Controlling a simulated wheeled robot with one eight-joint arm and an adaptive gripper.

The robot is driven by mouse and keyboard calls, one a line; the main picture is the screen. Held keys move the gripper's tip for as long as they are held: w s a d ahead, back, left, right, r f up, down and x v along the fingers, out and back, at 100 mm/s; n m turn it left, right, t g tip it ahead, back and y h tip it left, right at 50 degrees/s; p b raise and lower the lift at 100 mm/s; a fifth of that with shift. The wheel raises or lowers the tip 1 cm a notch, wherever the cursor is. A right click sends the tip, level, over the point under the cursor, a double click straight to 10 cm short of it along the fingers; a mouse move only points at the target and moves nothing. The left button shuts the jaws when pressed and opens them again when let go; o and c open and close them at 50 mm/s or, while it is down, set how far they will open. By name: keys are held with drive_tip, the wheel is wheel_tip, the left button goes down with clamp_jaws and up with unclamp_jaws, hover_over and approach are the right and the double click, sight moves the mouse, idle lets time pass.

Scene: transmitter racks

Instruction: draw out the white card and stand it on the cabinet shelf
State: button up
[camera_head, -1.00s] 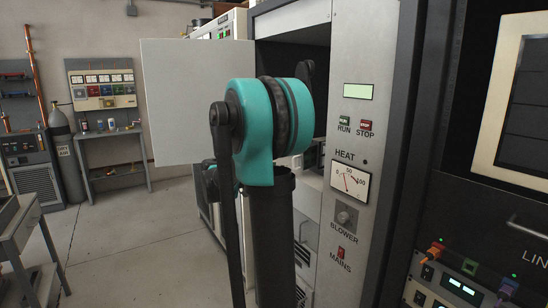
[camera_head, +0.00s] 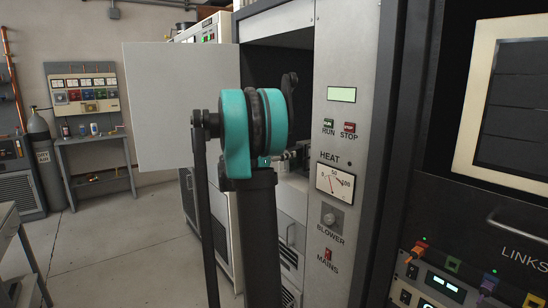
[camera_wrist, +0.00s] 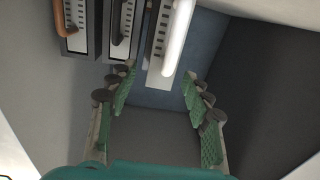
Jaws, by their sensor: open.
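In the wrist view, the white card (camera_wrist: 156,62) is the rightmost of three upright modules in a row, with a long white handle on its front. My gripper (camera_wrist: 157,82) is open and empty, its green-padded fingers spread below and to either side of the white card's lower end. I cannot tell whether a finger touches it. A bare grey surface (camera_wrist: 150,142) shows between the fingers; I cannot tell whether it is the cabinet shelf. In the head view my arm reaches to the open cabinet (camera_head: 275,80) and hides most of the gripper and the cards.
An orange-handled module (camera_wrist: 73,42) and a dark-handled one (camera_wrist: 119,48) stand left of the white card. Grey walls close in on both sides. In the head view, the open cabinet door (camera_head: 160,100) is left of my arm and the control panel (camera_head: 335,150) right of it.

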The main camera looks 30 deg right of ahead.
sight(295, 159)
drive_tip(key=shift+w+d, duration=0.2)
drive_tip(key=shift+d, duration=1.15)
drive_tip(key=shift+w+d, duration=0.15)
drive_tip(key=shift+d, duration=1.15)
clamp_jaws()
